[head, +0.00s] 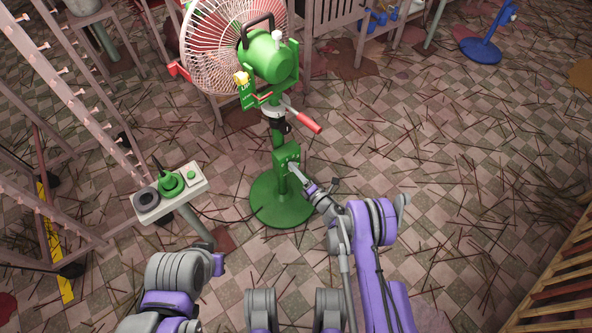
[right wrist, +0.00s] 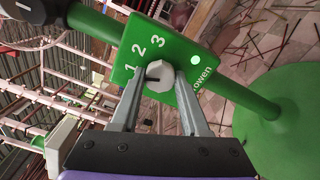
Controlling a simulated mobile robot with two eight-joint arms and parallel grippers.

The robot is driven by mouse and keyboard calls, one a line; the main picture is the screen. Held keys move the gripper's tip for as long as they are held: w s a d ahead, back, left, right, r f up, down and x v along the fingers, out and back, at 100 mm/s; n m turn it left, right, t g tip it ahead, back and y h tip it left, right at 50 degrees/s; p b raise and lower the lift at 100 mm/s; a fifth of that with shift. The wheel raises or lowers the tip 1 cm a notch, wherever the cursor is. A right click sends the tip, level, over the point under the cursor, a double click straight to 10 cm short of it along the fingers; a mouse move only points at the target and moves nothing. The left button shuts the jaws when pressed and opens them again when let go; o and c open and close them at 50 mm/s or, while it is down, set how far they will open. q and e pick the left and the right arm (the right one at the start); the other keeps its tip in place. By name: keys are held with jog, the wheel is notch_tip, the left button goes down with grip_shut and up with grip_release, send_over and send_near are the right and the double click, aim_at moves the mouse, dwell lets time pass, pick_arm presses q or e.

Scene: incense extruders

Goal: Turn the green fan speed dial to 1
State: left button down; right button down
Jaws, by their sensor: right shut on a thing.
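The green fan (head: 266,58) stands on a green pole with a round base (head: 282,204). Its green control box (head: 287,156) sits low on the pole. In the right wrist view the box's panel (right wrist: 192,38) shows the numbers 1, 2 and 3 and a pale dial (right wrist: 160,78). A dark mark on the dial points left, roughly toward the 1 side; its exact setting is hard to tell. My right gripper (right wrist: 160,82) is shut on the dial, one finger on each side; it also shows in the head view (head: 294,171). My left gripper is not visible.
Pink racks (head: 75,85) fill the left side. A wooden slatted piece (head: 562,275) is at the lower right. The littered tiled floor right of the fan is mostly clear.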

dwell(0.5)
jog(key=shift+c, duration=2)
grip_release()
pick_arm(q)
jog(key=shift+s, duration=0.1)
pick_arm(e)
jog(key=shift+d, duration=0.1)
